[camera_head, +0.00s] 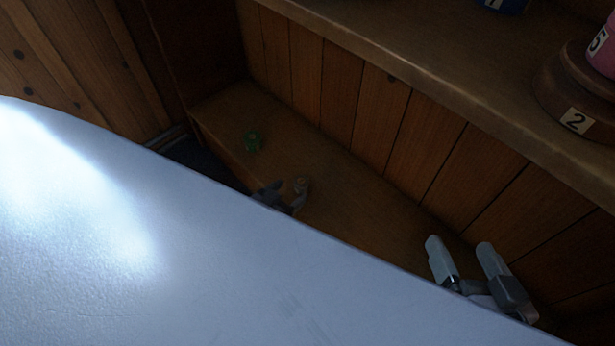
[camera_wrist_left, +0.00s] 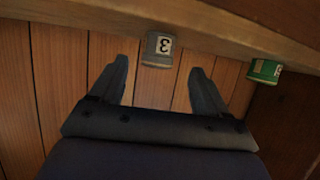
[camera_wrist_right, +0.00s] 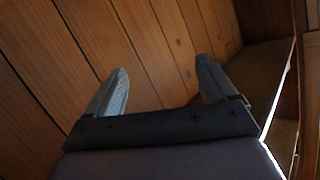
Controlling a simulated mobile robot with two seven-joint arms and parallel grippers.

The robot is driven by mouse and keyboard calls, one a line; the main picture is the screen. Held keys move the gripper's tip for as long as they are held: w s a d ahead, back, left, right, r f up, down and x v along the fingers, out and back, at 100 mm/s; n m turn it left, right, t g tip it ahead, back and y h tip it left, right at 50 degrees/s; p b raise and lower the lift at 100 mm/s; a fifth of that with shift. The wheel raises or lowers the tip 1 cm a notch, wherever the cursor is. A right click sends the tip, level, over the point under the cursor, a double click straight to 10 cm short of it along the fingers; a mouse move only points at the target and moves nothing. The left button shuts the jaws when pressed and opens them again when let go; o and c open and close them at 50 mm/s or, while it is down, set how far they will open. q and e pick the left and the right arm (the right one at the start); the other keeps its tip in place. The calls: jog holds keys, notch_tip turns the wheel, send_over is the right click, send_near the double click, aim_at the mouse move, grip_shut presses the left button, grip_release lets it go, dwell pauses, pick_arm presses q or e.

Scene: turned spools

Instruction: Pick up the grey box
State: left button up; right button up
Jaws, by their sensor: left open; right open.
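A small grey box (camera_wrist_left: 158,48) labelled 3 sits on a wooden ledge. In the left wrist view it is between and just past the fingertips of my left gripper (camera_wrist_left: 158,72), with space on both sides. My right gripper (camera_head: 460,245) is open and empty in front of the plank wall, far to the right of the box. It also shows in the right wrist view (camera_wrist_right: 162,70), with only planks between its fingers.
An upper shelf (camera_head: 400,55) holds a brown turned base (camera_head: 555,95) labelled 2. A large pale surface covers the lower left.

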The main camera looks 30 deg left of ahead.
aim_at(297, 187)
pick_arm(q)
jog(key=b+x, duration=0.4)
jog(key=x, duration=0.1)
jog(key=shift+w+d+f, duration=0.2)
jog(key=shift+w, duration=0.55)
pick_arm(e)
jog(key=d+t, duration=0.1)
jog(key=s+d+n+t+h, duration=0.1)
jog(key=shift+s+d+r+n, duration=0.1)
jog(key=shift+d+n, duration=0.2)
pick_arm(q)
jog(key=c, duration=1)
